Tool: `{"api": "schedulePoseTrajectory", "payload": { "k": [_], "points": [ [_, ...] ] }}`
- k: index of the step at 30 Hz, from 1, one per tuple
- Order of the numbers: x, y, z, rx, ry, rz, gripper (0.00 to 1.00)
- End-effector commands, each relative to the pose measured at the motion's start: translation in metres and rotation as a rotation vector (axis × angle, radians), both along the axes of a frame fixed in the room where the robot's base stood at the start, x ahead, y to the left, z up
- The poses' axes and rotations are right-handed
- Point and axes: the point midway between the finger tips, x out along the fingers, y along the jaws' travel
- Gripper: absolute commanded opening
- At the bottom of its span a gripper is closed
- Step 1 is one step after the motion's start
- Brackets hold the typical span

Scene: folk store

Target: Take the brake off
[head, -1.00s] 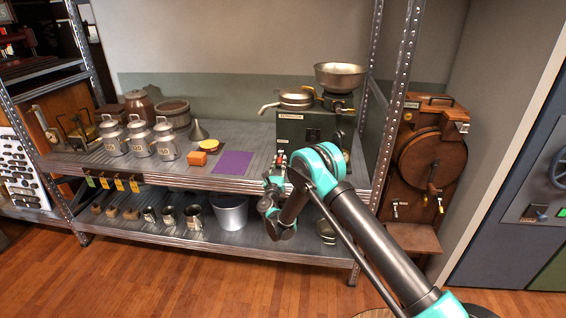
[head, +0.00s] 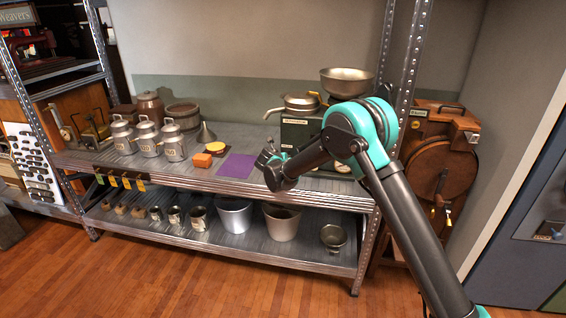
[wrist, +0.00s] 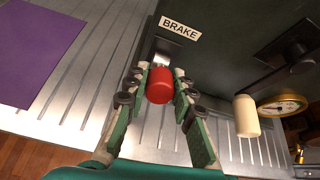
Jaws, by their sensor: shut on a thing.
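The brake is a short lever with a red knob (wrist: 161,86), just under a "BRAKE" label (wrist: 180,28) on the dark front of the machine. The machine (head: 299,133) stands on the upper shelf in the head view, partly hidden by my arm. In the wrist view my gripper (wrist: 160,84) has its two fingers on either side of the red knob, shut on it. In the head view my gripper (head: 268,157) is at the machine's lower left front; the knob cannot be made out there.
A cream handle (wrist: 247,115) on a dark crank and a brass-rimmed dial (wrist: 283,105) are right of the knob. A purple sheet (head: 238,167) lies left of the machine, near an orange block (head: 202,160). Pails (head: 234,215) stand on the lower shelf.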

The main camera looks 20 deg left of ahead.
Motion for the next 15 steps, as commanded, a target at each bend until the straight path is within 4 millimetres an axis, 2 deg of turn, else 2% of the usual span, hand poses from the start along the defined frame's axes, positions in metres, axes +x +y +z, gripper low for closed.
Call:
{"api": "schedulePoseTrajectory", "payload": {
  "k": [15],
  "points": [
    [0.0038,0.0008,0.0058,-0.026,0.107,0.0,0.0]
  ]
}}
